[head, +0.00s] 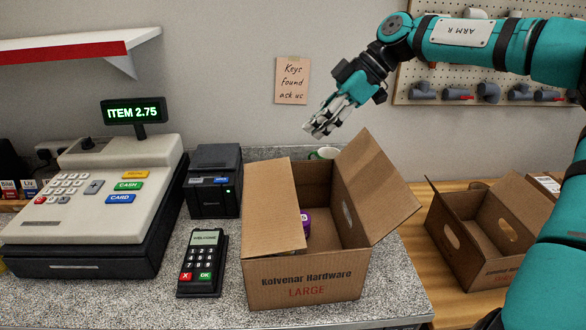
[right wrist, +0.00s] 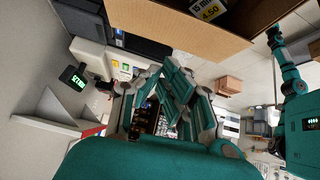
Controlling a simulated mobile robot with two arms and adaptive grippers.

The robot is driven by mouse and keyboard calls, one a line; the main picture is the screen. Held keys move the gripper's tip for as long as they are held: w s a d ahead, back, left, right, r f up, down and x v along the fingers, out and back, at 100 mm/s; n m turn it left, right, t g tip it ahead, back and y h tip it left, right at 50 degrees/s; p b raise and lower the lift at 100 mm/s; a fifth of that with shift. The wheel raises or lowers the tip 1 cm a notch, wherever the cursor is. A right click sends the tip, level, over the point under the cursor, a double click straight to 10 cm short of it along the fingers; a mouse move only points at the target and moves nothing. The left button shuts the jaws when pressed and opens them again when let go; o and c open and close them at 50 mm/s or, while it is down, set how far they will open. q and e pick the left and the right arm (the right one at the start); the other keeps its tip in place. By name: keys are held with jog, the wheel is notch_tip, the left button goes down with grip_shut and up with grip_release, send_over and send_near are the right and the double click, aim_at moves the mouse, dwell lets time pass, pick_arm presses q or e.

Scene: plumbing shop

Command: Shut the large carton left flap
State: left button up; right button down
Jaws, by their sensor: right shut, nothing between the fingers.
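The large carton (head: 306,280), marked Kolvenar Hardware LARGE, stands on the speckled counter in the head view. Its left flap (head: 270,210) leans in over the left part of the opening. Its right flap (head: 375,185) sticks up and outward to the right. A purple item (head: 306,222) shows inside, partly hidden by the left flap. My right gripper (head: 322,122) is shut and empty, above and behind the carton's far side, apart from it. Its fingers also show in the right wrist view (right wrist: 178,98), with brown cardboard (right wrist: 180,25) at the top. My left gripper is not in view.
A cash register (head: 95,200), a black printer (head: 213,180) and a card terminal (head: 203,262) stand left of the carton. A smaller open carton (head: 485,235) is on the wooden surface at right.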

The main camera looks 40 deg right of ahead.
jog(key=p, duration=0.3)
send_over(276, 193)
jog(key=s+d, duration=0.1)
jog(key=d, duration=0.1)
jog(key=shift+g, duration=0.3)
jog(key=f, duration=0.8)
jog(key=shift+s+d, duration=0.1)
jog(key=shift+s, duration=0.1)
notch_tip(276, 193, down, 2)
jog(key=shift+d+f, duration=0.15)
jog(key=shift+f, duration=0.05)
jog(key=shift+s+d+f+p, duration=0.15)
jog(key=shift+f+p, duration=0.25)
jog(key=shift+f, duration=0.2)
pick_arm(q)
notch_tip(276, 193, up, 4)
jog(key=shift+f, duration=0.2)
pick_arm(e)
jog(key=shift+f, duration=0.15)
